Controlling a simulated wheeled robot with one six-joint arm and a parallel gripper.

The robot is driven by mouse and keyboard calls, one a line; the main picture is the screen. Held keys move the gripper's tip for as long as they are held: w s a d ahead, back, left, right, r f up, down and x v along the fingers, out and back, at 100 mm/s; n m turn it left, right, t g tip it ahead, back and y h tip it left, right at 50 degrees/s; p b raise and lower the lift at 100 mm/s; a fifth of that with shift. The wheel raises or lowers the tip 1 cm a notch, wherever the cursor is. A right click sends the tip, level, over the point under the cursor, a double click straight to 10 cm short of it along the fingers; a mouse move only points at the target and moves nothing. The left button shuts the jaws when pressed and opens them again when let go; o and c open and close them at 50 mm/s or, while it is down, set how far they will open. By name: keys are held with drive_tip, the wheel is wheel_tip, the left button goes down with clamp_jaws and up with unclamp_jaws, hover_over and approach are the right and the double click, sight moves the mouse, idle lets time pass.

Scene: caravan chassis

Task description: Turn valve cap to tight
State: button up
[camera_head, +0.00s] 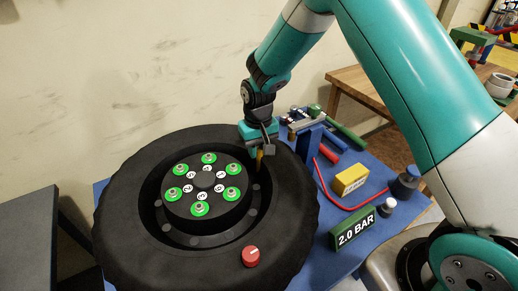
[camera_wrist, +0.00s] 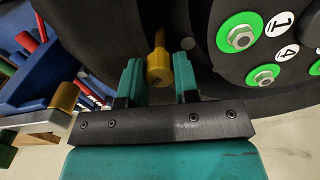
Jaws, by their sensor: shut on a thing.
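The valve cap (camera_wrist: 158,66) is a yellow, brass-looking piece on a thin stem beside the wheel hub, inside the rim of the black tyre (camera_head: 125,215). In the head view the cap (camera_head: 259,160) is small and partly hidden by my gripper (camera_head: 260,150), which reaches down at the hub's upper right. In the wrist view my gripper's teal fingers (camera_wrist: 159,82) stand on either side of the cap, and my gripper is shut on it. How far the cap is turned cannot be told.
Green-ringed wheel nuts (camera_head: 200,208) circle the hub close by. A red knob with a white mark (camera_head: 250,256) sits on the tyre's front. Right of the tyre, the blue table holds a yellow block (camera_head: 351,180), a red hose (camera_head: 345,204) and a "2.0 BAR" sign (camera_head: 354,230).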

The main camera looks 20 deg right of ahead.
sight(258, 149)
drive_tip(key=m, duration=0.3)
drive_tip(key=shift+w+m, duration=0.1)
drive_tip(key=shift+m, duration=0.3)
drive_tip(key=shift+r+m+b, duration=0.1)
drive_tip(key=shift+m+b, duration=0.25)
drive_tip(key=shift+m, duration=1.55)
drive_tip(key=o, duration=0.9)
wheel_tip(258, 149, up, 17)
drive_tip(key=shift+r+b, duration=0.15)
drive_tip(key=shift+b, duration=1)
